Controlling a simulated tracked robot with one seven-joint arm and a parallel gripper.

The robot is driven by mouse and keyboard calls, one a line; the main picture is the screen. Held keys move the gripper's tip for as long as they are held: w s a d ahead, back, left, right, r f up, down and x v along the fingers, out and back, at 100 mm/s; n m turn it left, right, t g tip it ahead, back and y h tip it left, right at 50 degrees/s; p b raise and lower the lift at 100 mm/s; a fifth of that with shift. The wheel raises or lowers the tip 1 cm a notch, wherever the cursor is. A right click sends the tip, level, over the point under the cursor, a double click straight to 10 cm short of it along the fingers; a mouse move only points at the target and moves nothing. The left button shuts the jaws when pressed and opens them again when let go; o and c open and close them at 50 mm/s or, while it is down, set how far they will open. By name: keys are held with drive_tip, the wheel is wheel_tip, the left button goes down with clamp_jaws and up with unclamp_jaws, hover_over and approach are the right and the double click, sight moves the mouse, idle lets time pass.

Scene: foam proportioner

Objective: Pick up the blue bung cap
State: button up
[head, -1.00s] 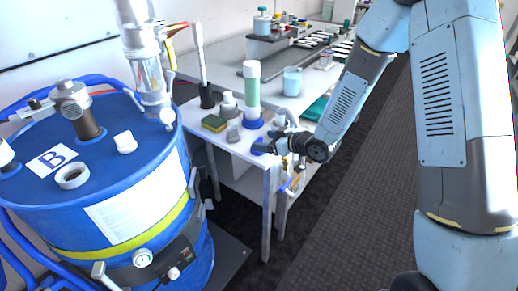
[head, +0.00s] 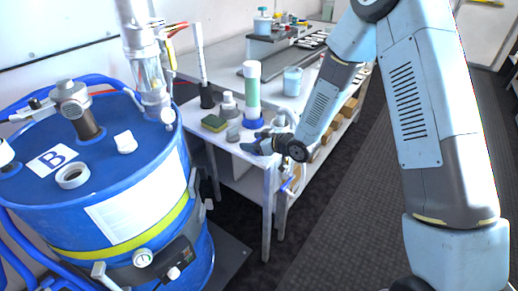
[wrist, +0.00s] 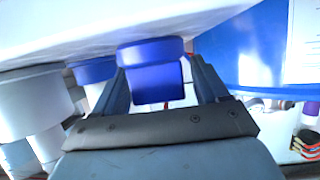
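The blue bung cap (wrist: 152,72) shows in the wrist view, with its wider rim toward the white table top. My gripper (wrist: 155,78) has one finger on each side of it. The left finger is close against the cap, and a narrow gap shows at the right finger. Whether both fingers touch it is hard to tell. In the head view my gripper (head: 250,146) is low at the front edge of the white table (head: 225,150), and it hides the cap there.
A blue drum (head: 110,165) stands at left. Shelves lie under the bench at right.

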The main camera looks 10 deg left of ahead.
drive_tip(key=c, duration=0.9)
drive_tip(key=shift+r, duration=0.1)
